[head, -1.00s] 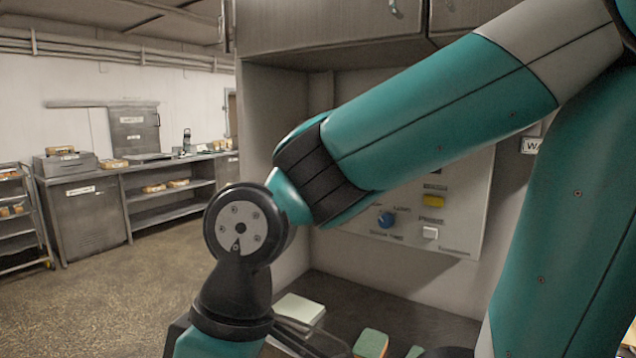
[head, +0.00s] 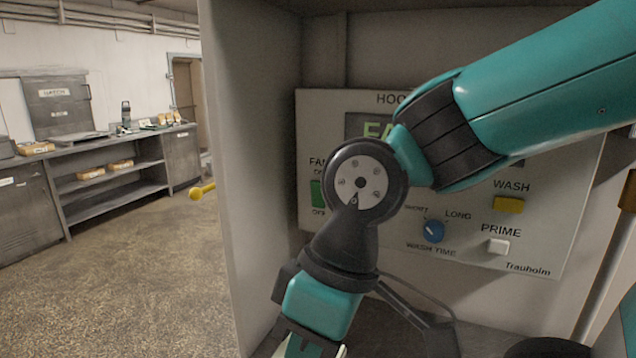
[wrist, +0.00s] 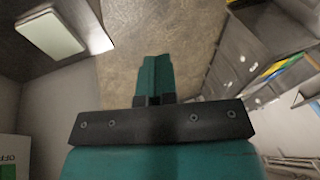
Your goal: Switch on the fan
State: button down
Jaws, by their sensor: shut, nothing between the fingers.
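The hood control panel (head: 550,235) fills the middle right of the head view. The fan switch (head: 317,193) is a green rocker at its left, between ON above and OFF below, partly covered by my wrist joint. I cannot tell which way it is pressed. The display (head: 360,127) shows green letters, mostly hidden by my arm. My gripper (wrist: 155,75) is shut and empty in the wrist view, apart from the panel. A pale panel corner with a green patch (wrist: 8,170) shows at that view's lower left.
A yellow wash button (head: 508,204), white prime button (head: 498,246) and blue wash-time knob (head: 432,230) sit on the panel's right. The alcove's side wall (head: 250,190) stands left of the panel. A shelved counter (head: 110,185) stands beyond open floor.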

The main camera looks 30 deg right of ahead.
jog(key=w+d+r+t+h+b, duration=0.1)
jog(key=w+d+t+h, duration=0.15)
jog(key=w, duration=0.55)
jog(key=w+d+r+t+h+b, duration=0.1)
jog(key=w+d+h, duration=0.15)
jog(key=w, duration=0.45)
jog(key=w+d+r+t+h+b, duration=0.2)
jog(key=w+d+r+h, duration=0.2)
jog(key=w+r+h, duration=0.3)
jog(key=shift+w+r, duration=0.6)
jog(key=shift+r, duration=0.05)
jog(key=shift+d, duration=0.1)
send_near(316, 194)
jog(key=a+f+x, duration=0.1)
jog(key=x, duration=0.4)
jog(key=shift+w+d+r+p, duration=0.1)
jog(key=shift+w+d+p, duration=0.15)
jog(key=shift+d+p, duration=0.4)
